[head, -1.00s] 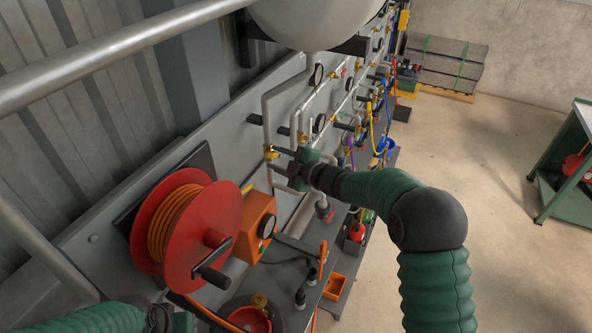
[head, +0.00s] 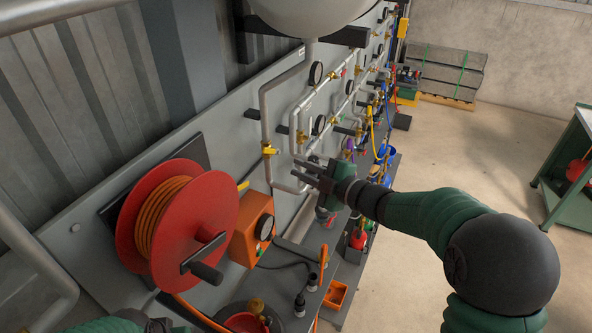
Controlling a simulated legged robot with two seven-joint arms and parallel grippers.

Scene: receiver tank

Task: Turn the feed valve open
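A brass valve with a yellow handle (head: 269,150) sits on the grey vertical pipe below the tank. I take it for the feed valve, but no label is readable. Its handle lies across the pipe, roughly level in the picture. My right gripper (head: 306,172) is to the right of this valve and below it, apart from it. Its dark fingers point left with a gap between them, and nothing shows in them. My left gripper (head: 158,325) shows only partly at the bottom left edge, with its fingers unclear.
A red hose reel (head: 205,225) with a crank and an orange gauge box (head: 252,228) stand left of my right gripper. The rounded tank (head: 310,15) hangs above. More pipes, gauges and valves run along the panel (head: 225,135). The concrete floor (head: 480,150) is open at right.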

